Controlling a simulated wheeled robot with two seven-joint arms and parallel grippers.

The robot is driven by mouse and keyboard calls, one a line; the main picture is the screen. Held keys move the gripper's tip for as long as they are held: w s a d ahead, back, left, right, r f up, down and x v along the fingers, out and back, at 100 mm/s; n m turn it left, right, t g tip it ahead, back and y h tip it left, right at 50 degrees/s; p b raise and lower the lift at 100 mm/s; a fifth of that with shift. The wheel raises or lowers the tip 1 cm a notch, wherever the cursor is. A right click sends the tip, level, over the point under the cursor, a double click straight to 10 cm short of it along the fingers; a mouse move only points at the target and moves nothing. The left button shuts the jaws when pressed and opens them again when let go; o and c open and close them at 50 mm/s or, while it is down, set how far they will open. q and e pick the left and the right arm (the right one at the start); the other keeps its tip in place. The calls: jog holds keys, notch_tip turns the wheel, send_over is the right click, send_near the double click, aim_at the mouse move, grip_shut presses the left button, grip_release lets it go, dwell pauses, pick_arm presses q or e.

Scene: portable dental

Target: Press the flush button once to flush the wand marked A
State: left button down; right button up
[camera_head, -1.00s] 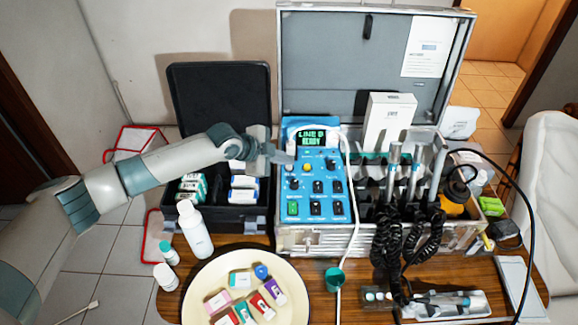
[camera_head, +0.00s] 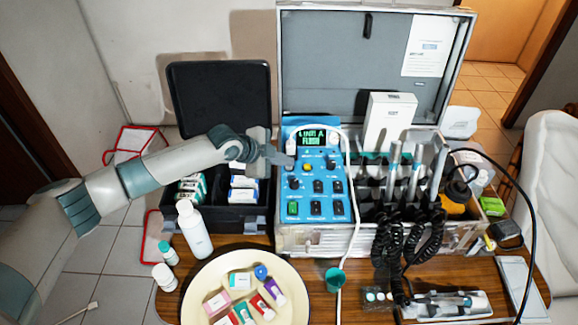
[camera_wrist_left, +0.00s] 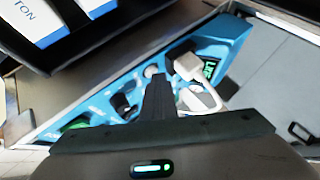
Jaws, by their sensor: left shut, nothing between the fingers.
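The blue control panel (camera_head: 325,232) stands in the open case. Its green display (camera_head: 312,138) reads "LINE A FLUSH". Below the display are a yellow button (camera_head: 308,167), a dark knob (camera_head: 294,183) and several black switches. My left gripper (camera_head: 287,160) is shut and empty, its tips at the panel's upper left. In the left wrist view the shut fingers (camera_wrist_left: 157,82) point at a small pale button (camera_wrist_left: 151,71); whether they touch it I cannot tell. The flush button's label is not readable. Several wands (camera_head: 394,160) stand right of the panel; their marks are too small to read. My right gripper is out of view.
A black open case (camera_head: 218,85) lies left under my arm. A white bottle (camera_head: 194,232) and a cream plate (camera_head: 205,310) with small boxes stand in front.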

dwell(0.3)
pick_arm(q)
jog(key=shift+r+p, duration=0.3)
jog(key=shift+r, duration=0.1)
jog(key=shift+r+p, duration=0.3)
jog(key=shift+r, duration=0.15)
jog(key=r+p, duration=0.3)
jog(key=r, duration=0.2)
jog(key=shift+s+p, duration=0.2)
jog(key=shift+p, duration=0.1)
dwell(0.9)
